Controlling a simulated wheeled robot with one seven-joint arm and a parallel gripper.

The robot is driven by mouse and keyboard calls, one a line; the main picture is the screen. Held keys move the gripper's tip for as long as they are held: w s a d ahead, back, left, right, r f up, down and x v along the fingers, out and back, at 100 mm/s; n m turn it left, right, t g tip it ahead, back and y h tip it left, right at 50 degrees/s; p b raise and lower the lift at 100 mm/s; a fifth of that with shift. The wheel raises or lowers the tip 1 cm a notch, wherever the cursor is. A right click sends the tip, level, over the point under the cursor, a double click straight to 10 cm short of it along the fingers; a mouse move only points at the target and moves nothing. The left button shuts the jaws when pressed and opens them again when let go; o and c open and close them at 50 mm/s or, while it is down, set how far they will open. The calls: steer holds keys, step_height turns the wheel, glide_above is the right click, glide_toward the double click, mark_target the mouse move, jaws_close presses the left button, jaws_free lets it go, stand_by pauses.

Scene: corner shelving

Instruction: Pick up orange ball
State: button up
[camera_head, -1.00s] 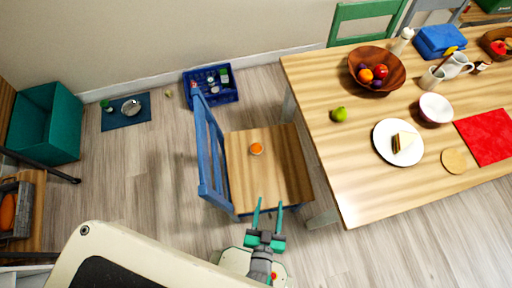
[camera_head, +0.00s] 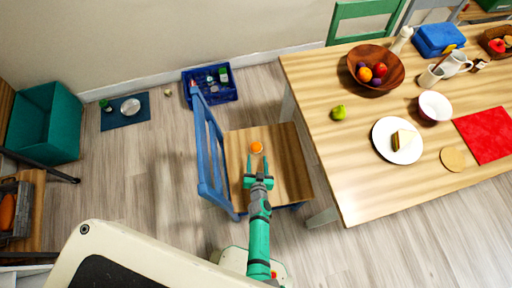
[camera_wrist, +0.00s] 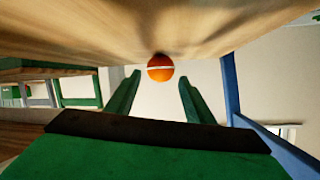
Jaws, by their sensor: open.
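The orange ball (camera_head: 256,147) rests on the wooden seat (camera_head: 288,153) of the blue chair (camera_head: 208,150). In the wrist view the ball (camera_wrist: 160,68) shows a pale band and lies ahead of the fingers, centred between them. My gripper (camera_head: 258,162) is open and empty, over the seat, with its green fingers pointing at the ball. The fingertips look just short of the ball in the head view. In the wrist view the two fingers (camera_wrist: 160,88) stand apart on either side, and the seat surface fills the top.
The chair's blue backrest stands left of the ball. A blue crate (camera_head: 225,93) sits on the floor behind.

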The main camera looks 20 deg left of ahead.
mark_target(256, 151)
steer(key=shift+x, duration=1.85)
steer(key=x, duration=0.4)
steer(key=shift+w+a+r, duration=0.1)
steer(key=shift+w+a, duration=0.1)
steer(key=shift+w, duration=0.4)
steer(key=shift+s+a, duration=0.1)
steer(key=shift+s, duration=0.05)
steer(key=c, duration=0.7)
